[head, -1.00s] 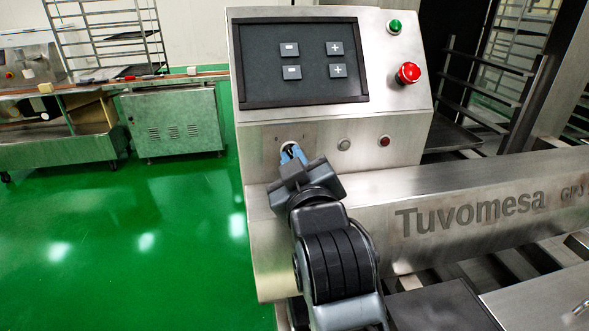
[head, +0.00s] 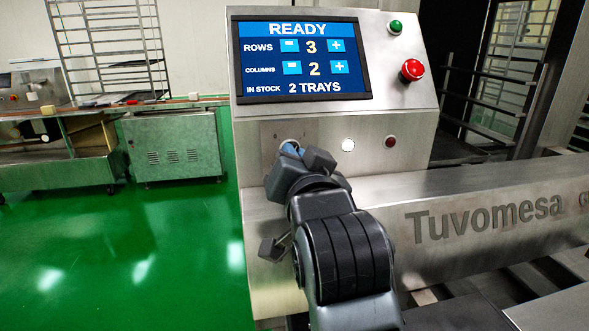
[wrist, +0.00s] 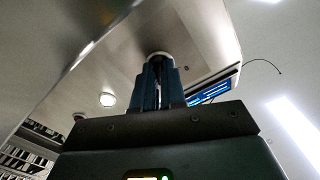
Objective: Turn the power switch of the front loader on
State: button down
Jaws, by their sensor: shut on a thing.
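The front loader's control panel (head: 290,27) fills the middle of the head view. Its screen (head: 302,60) is lit blue and reads READY, 3 rows, 2 columns and 2 trays in stock. The power switch (head: 287,142) is low on the panel's left, mostly hidden by my fingers; a rim of it shows in the wrist view (wrist: 158,55). My gripper (head: 290,149) is shut on the switch and rolled to a slant. In the wrist view its blue fingertips (wrist: 157,78) meet the panel at the switch. A lamp (head: 348,145) right of the switch glows white.
A green button (head: 394,27) and a red emergency button (head: 411,70) are on the panel's right. The Tuvomesa beam (head: 490,215) runs right below it. Open green floor (head: 130,240) lies left. A steel cabinet (head: 173,146) and a rack (head: 105,45) stand behind.

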jog(key=m+b, duration=0.1)
jog(key=m, duration=0.2)
jog(key=shift+f+b, duration=0.15)
jog(key=shift+b, duration=0.15)
jog(key=shift+m, duration=0.5)
jog(key=c, duration=1.2)
grip_release()
jog(key=v, duration=0.7)
jog(key=shift+s+b, duration=0.4)
jog(key=shift+b, duration=0.05)
jog(key=shift+d, duration=0.1)
